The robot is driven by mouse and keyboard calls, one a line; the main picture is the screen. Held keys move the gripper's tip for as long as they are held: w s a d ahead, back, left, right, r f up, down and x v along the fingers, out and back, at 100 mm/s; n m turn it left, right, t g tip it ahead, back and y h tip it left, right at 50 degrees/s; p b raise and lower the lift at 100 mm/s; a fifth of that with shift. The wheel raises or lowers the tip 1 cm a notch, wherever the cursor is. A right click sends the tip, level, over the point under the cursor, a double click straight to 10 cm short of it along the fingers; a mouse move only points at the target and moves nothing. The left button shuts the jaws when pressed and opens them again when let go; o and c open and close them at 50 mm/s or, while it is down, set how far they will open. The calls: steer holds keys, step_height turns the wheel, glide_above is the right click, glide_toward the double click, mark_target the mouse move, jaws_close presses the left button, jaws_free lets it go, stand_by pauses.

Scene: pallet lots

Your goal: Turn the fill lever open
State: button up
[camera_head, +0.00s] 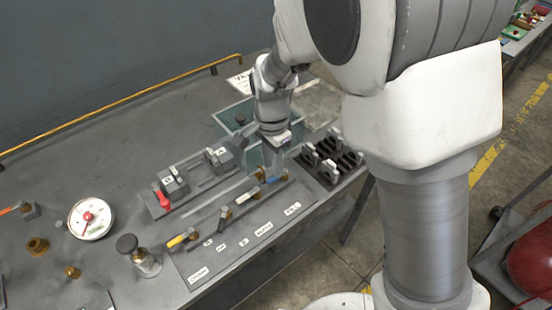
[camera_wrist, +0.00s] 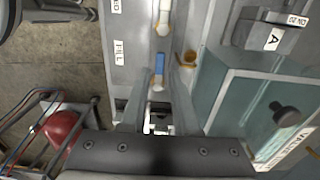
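The fill lever has a blue handle (camera_head: 275,178) and sits at the right end of a row of levers on the grey bench panel. In the wrist view, the blue handle (camera_wrist: 159,64) points along the panel beside the FILL label (camera_wrist: 119,50). My gripper (camera_wrist: 161,80) is open, with a finger on each side of the handle's line and a gap visible on both sides. In the head view, my gripper (camera_head: 274,150) hangs just above and behind the lever. Whether a finger touches the handle cannot be told.
A white-handled lever (camera_head: 247,196) and a yellow-handled lever (camera_head: 181,239) are in the same row. A clear teal bin (camera_head: 229,124) stands behind my gripper. A dark slotted rack (camera_head: 332,161) is to the right. A red-handled slider (camera_head: 163,198) and gauge (camera_head: 91,218) are left.

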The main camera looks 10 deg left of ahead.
mark_target(273, 179)
steer(key=shift+f, duration=1.85)
jaws_close()
